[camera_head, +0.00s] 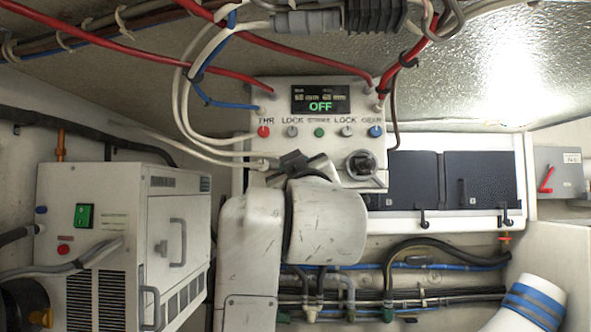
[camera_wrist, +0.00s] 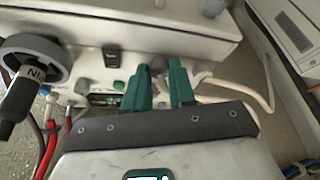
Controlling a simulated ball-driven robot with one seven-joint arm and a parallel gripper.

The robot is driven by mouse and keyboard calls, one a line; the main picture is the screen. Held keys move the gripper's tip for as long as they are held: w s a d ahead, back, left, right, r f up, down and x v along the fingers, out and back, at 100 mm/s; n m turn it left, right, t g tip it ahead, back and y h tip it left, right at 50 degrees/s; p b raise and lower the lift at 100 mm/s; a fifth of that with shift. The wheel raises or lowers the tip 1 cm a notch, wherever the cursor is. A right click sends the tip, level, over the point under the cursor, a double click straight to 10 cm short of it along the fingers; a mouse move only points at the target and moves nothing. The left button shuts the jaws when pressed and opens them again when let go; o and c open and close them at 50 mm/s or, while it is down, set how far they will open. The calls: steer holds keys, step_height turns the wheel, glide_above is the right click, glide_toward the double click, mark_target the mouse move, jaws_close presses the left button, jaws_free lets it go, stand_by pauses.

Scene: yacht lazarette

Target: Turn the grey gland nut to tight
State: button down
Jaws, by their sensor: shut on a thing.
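The grey gland nut (camera_wrist: 159,66) shows only as a small grey patch between my fingertips in the wrist view, where a white cable leaves the panel box. My gripper (camera_wrist: 160,76) has its two green fingers closed on it from either side. In the head view my gripper (camera_head: 302,163) is at the lower left of the white control box (camera_head: 334,143), and my arm and fingers hide the nut. How far the nut is turned cannot be told.
The box has a display (camera_head: 320,99) reading OFF, a row of coloured buttons and a dark rotary knob (camera_head: 361,165) right of my gripper. White cables (camera_head: 212,151) run close on the left. Black covers (camera_head: 440,178) stand to the right. A white cabinet (camera_head: 125,245) is at left.

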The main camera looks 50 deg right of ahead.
steer(key=shift+m, duration=0.4)
steer(key=m+g+h+b, duration=0.1)
steer(key=m+g, duration=0.2)
steer(key=m, duration=0.5)
steer(key=m+g+h+b, duration=0.1)
steer(key=m+g, duration=0.3)
steer(key=m, duration=0.5)
steer(key=w+m+g+h+b, duration=0.1)
steer(key=m+g, duration=0.2)
steer(key=m, duration=0.5)
steer(key=shift+a+r+g+b, duration=0.3)
steer(key=shift+a+g+b, duration=0.05)
steer(key=shift+g, duration=0.05)
steer(key=shift+s+m, duration=0.1)
steer(key=shift+m, duration=0.4)
steer(key=c, duration=0.9)
jaws_free()
steer(key=shift+c, duration=0.2)
steer(key=shift+a, duration=0.1)
steer(key=b+v, duration=0.3)
steer(key=v, duration=0.7)
steer(key=shift+a+f, duration=0.25)
steer(key=shift+a, duration=0.05)
